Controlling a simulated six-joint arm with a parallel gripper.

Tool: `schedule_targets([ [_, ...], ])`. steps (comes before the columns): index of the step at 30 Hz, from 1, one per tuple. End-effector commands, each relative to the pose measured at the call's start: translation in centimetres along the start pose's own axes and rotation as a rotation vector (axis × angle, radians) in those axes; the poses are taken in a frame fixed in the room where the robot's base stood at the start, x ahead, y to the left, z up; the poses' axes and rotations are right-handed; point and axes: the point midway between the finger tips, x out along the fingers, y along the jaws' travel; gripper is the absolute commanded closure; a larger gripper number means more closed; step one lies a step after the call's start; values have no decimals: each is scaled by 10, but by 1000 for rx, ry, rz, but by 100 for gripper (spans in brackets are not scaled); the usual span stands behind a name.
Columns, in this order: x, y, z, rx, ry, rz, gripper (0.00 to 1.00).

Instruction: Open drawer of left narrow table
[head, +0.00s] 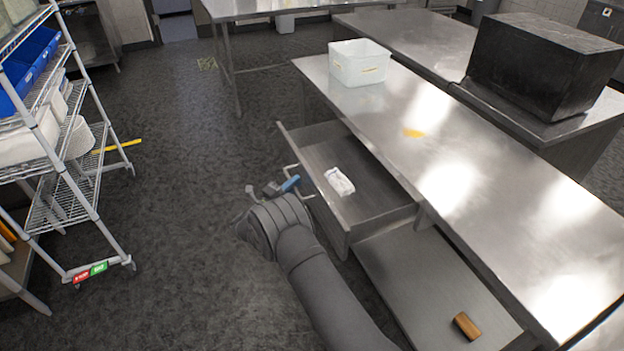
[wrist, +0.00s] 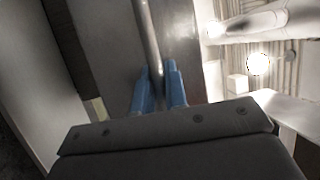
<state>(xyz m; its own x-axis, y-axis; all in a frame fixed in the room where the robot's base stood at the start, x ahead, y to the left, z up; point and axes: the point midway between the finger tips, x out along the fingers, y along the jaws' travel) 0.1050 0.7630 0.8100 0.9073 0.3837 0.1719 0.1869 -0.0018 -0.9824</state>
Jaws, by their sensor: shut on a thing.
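The narrow steel table (head: 480,165) runs from the upper middle to the lower right in the head view. Its drawer (head: 365,165) is pulled well out toward the left, with a crumpled white cloth-like item (head: 339,181) inside. The drawer's bar handle (head: 292,168) is on its front, and the bar also shows in the wrist view (wrist: 147,30). My gripper (head: 288,185) is at the handle. Its blue fingers (wrist: 159,88) are closed around the bar in the wrist view. The arm hides part of the floor below the drawer.
A white bin (head: 360,63) stands on the tabletop. A lower shelf (head: 420,275) holds a small brown block (head: 467,326). A wire rack (head: 75,150) stands at left, with clear floor (head: 190,150) between. A black box (head: 545,65) sits on the table behind.

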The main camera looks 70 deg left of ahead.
Motion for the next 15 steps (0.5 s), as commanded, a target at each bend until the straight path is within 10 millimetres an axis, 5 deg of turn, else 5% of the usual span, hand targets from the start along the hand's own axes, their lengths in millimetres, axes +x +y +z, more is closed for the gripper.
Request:
schedule_targets([
  [6,-26,-4,10,-1,0,0,100],
  [15,-37,-7,15,-1,1,0,100],
])
